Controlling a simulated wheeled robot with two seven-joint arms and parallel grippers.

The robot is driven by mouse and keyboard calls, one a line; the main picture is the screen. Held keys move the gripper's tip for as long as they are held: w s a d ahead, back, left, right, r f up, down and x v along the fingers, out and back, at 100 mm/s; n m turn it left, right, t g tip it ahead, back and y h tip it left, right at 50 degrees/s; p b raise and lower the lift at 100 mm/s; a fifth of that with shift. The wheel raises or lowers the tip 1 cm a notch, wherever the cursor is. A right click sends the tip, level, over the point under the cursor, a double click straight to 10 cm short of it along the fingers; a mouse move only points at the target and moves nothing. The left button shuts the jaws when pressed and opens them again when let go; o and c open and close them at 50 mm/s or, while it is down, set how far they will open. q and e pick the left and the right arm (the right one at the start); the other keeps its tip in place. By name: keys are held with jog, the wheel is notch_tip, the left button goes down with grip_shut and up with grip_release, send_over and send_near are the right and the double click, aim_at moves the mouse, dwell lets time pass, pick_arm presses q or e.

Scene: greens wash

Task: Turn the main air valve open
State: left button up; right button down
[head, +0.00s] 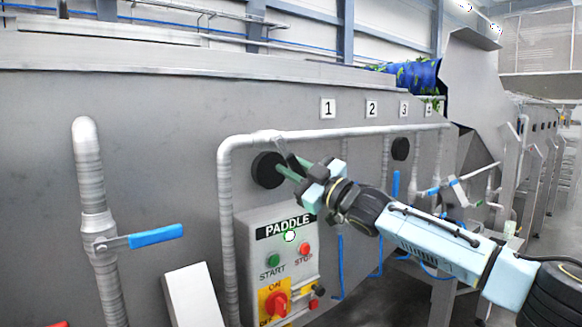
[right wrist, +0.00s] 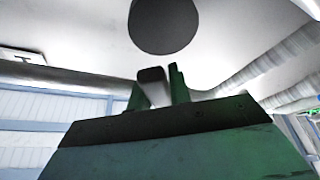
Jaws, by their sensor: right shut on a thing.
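A valve (head: 266,137) with a short dark grey lever (head: 291,152) sits on the grey pipe near its upper left bend; I take it for the main air valve. The lever slants down to the right from the pipe. My right gripper (head: 288,169) reaches in from the right and is shut on this lever. In the right wrist view the pale lever with a dark end (right wrist: 154,84) shows between the green fingers of the gripper (right wrist: 158,92). The fingers hide part of the lever. My left gripper is not in view.
A round black disc (head: 267,170) on the steel wall is just behind the gripper. The PADDLE control box (head: 280,245) is below. A blue-handled valve (head: 155,236) is on the vertical pipe at left. Numbered signs (head: 328,108) line the wall above.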

jog(key=shift+r, duration=0.1)
jog(key=c, duration=1.3)
grip_release()
jog(key=shift+s+d+f+b, duration=0.3)
jog(key=shift+d+f, duration=0.05)
jog(key=shift+d, duration=0.1)
jog(key=b+v, duration=0.4)
jog(key=v, duration=0.8)
jog(key=shift+d+r, duration=0.1)
